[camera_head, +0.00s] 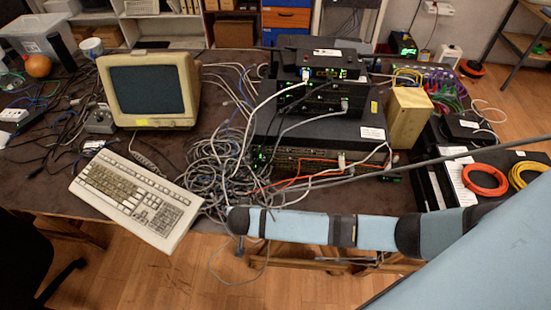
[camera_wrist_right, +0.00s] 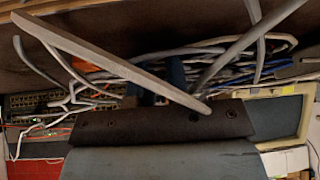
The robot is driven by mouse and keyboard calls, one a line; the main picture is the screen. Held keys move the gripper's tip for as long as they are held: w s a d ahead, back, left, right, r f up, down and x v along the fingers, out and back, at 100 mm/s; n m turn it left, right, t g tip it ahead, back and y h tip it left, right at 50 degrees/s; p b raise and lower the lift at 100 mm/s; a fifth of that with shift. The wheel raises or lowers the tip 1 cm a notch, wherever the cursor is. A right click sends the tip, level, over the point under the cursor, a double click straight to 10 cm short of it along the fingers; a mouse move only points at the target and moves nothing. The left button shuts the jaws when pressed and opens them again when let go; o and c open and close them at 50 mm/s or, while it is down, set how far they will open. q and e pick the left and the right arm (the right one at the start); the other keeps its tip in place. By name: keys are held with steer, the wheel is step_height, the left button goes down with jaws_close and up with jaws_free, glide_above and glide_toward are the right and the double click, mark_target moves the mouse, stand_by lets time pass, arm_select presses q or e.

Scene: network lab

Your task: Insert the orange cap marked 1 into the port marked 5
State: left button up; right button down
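I cannot make out an orange cap marked 1 or a port marked 5 in either view; the markings are too small to read. A stack of black network devices (camera_head: 318,135) with ports and plugged cables stands at the table's middle. My right arm comes in from the right along the table's front edge, and its end with the right gripper (camera_head: 238,221) is near the cable tangle. In the right wrist view, a dark bar of my gripper (camera_wrist_right: 158,85) shows, with grey cables crossing in front. Its fingers are unclear. My left gripper is not in view.
A tangle of grey cables (camera_head: 215,165) lies left of the stack. A beige monitor (camera_head: 150,88) and keyboard (camera_head: 137,197) stand farther left. A wooden block (camera_head: 408,118), an orange cable coil (camera_head: 485,179) and a yellow coil (camera_head: 530,175) are at right.

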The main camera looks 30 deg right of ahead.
steer(key=shift+r+p, duration=2.45)
steer(key=shift+r, duration=0.1)
